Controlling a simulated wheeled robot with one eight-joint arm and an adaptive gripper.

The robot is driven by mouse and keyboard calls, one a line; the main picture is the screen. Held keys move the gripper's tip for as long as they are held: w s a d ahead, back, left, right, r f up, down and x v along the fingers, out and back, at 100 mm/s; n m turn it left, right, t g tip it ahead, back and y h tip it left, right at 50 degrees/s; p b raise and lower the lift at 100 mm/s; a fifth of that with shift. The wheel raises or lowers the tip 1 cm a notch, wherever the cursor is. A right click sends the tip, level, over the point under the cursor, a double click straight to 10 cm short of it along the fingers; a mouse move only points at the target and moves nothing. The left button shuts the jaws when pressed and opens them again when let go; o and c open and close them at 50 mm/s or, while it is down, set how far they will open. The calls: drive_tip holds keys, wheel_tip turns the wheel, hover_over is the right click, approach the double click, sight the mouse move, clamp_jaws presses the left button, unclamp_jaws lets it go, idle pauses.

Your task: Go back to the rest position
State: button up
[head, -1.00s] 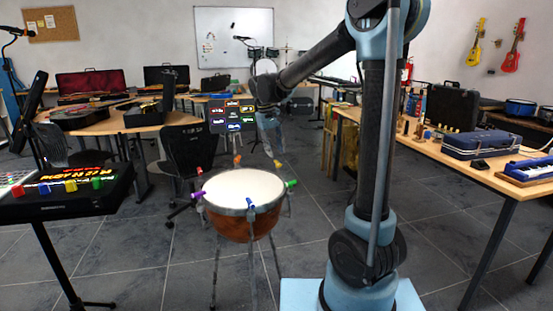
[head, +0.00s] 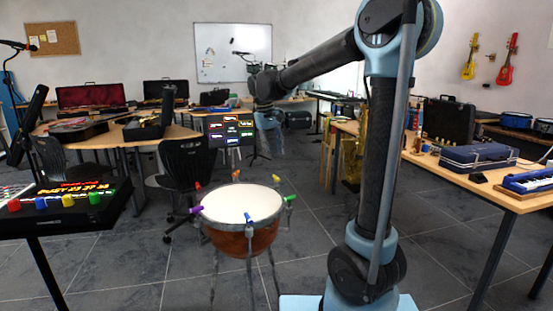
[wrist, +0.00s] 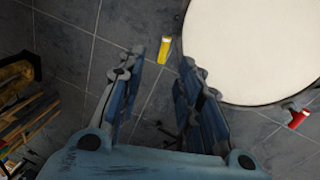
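My gripper (head: 268,135) is raised in the air behind and above the drum, at the end of my bent arm, and looks small in the head view. In the wrist view my gripper (wrist: 161,68) has its two blue fingers spread apart with nothing between them. The floor shows through the gap. The drum (head: 240,205), with a white head and a copper-coloured bowl, stands upright on thin legs. Its white head (wrist: 255,45) fills the upper right of the wrist view, with a yellow peg (wrist: 164,50) beyond the fingertips.
A black chair (head: 188,165) is behind the drum. The right table (head: 430,160) carries a blue case (head: 478,157) and a blue keyboard (head: 528,181). Tiled floor (head: 130,270) is open at front left.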

drive_tip(key=s+d+f+m+y, duration=0.1)
drive_tip(key=s+d+f, duration=0.2)
drive_tip(key=s+d, duration=0.5)
drive_tip(key=s+d+f+m, duration=0.1)
drive_tip(key=s+d+f, duration=0.1)
drive_tip(key=s+d, duration=0.65)
drive_tip(key=s+d+f+m, duration=0.1)
drive_tip(key=s+d+f, duration=0.2)
drive_tip(key=s+f, duration=0.3)
drive_tip(key=s+d+f+m+t+y, duration=0.1)
drive_tip(key=s+d+f, duration=0.2)
drive_tip(key=s+f, duration=0.4)
drive_tip(key=shift+s+d+f+m, duration=0.25)
drive_tip(key=shift+d+f+m, duration=0.05)
drive_tip(key=shift+m, duration=0.1)
drive_tip(key=shift+w+f, duration=0.2)
drive_tip(key=shift+w, duration=0.2)
